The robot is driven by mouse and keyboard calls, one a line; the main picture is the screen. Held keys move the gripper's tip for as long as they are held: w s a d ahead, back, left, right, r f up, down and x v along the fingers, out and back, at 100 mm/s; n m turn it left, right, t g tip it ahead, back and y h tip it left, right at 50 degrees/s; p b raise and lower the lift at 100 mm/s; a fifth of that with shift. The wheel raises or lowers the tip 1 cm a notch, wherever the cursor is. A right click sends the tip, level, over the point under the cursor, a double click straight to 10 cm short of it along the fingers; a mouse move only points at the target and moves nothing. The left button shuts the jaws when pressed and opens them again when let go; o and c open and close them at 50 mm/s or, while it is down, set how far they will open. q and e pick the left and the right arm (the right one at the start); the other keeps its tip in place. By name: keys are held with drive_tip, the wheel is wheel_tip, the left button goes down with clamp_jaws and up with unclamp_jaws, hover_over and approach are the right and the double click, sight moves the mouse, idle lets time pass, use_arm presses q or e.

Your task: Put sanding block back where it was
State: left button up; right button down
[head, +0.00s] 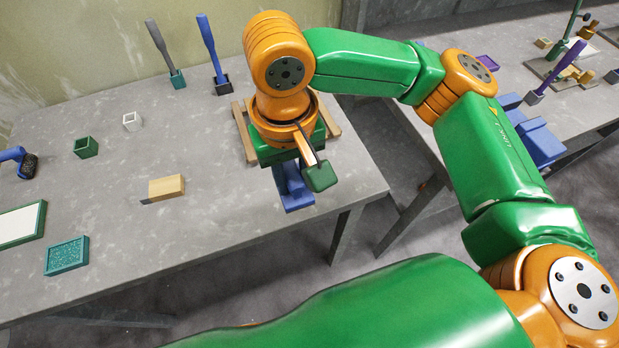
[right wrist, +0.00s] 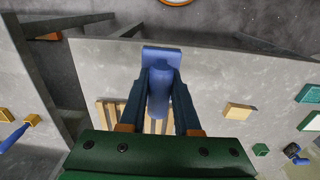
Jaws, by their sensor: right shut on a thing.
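My right gripper (head: 290,178) is shut on a blue piece (head: 297,201) near the table's right end. In the right wrist view the two dark fingers (right wrist: 160,85) clasp the rounded middle of this blue piece (right wrist: 162,55), which has a flat rectangular end beyond the fingertips. A plain tan block (head: 167,187) lies apart on the middle of the table; it also shows in the right wrist view (right wrist: 238,111). I cannot tell by looks alone which of the two is the sanding block. My left gripper is not in view.
Wooden slats (head: 244,132) lie under my right gripper on the grey table (head: 110,255).

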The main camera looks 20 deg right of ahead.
sight(293, 170)
drive_tip(key=s+a+r, duration=0.1)
drive_tip(key=s+a, duration=0.1)
drive_tip(key=a, duration=0.3)
drive_tip(key=w+d+f, duration=0.1)
drive_tip(key=d, duration=0.1)
drive_tip(key=w+d+f, duration=0.1)
drive_tip(key=w+d, duration=0.1)
drive_tip(key=w+d+f, duration=0.1)
drive_tip(key=w+d, duration=0.1)
drive_tip(key=shift+f, duration=0.25)
drive_tip(key=w+d+f, duration=0.1)
drive_tip(key=f, duration=0.2)
drive_tip(key=w+d+f, duration=0.1)
drive_tip(key=d+f, duration=0.1)
drive_tip(key=w+d+f, duration=0.1)
drive_tip(key=w+f, duration=0.1)
drive_tip(key=f, duration=0.1)
drive_tip(key=shift+d+f+p, duration=0.15)
drive_tip(key=shift+f+p, duration=0.15)
drive_tip(key=shift+f, duration=0.35)
drive_tip(key=c, duration=0.6)
unclamp_jaws()
drive_tip(key=shift+f, duration=0.1)
